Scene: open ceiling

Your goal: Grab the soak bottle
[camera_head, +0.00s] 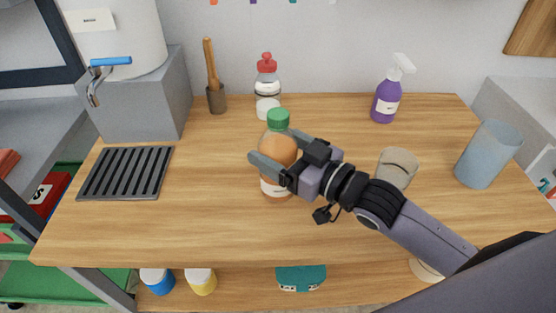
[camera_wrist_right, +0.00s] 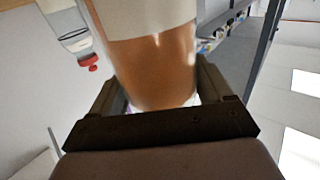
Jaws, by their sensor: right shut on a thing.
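An orange-amber bottle (camera_head: 277,152) with a green cap and a pale label low on its body is upright near the middle of the wooden table. Its label is too small to read. My right gripper (camera_head: 272,147) reaches in from the right and is shut on this bottle, one finger on each side of its body. In the right wrist view the bottle (camera_wrist_right: 155,68) fills the space between the fingers (camera_wrist_right: 160,92). I cannot tell whether its base touches the table. My left gripper is not in view.
A clear bottle with a red cap (camera_head: 267,88) stands close behind. A purple spray bottle (camera_head: 386,102), a beige cup (camera_head: 398,167) and a blue-grey cylinder (camera_head: 487,155) are to the right. A black rack (camera_head: 127,172) and a pestle holder (camera_head: 216,98) are left. The front left of the table is clear.

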